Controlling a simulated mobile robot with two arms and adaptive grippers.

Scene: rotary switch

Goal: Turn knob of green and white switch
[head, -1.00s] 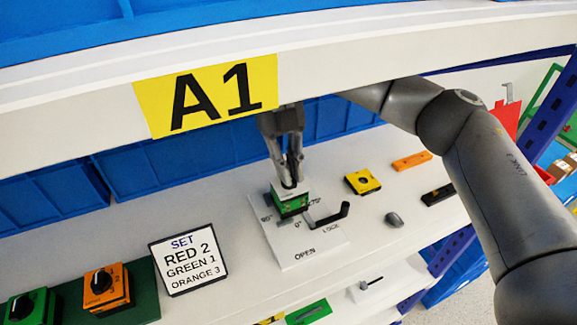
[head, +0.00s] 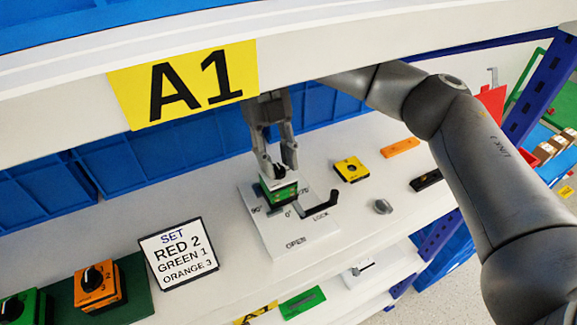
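The green and white switch (head: 281,194) stands on a white plate (head: 290,232) marked 90°, 0°, 75°, LOCK and OPEN. A black bent handle (head: 318,206) sticks out to its right. My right gripper (head: 281,173) points down at the top of the switch, with its fingers spread apart around the knob area. The fingertips hide most of the knob, and I cannot tell whether they touch it. My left gripper is not in the view.
A yellow switch (head: 351,169), a grey knob (head: 382,206), an orange piece (head: 400,147) and a black piece (head: 427,180) lie to the right. A sign (head: 178,254) and an orange switch (head: 98,286) stand left. The shelf beam with the A1 label (head: 190,85) hangs in front above.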

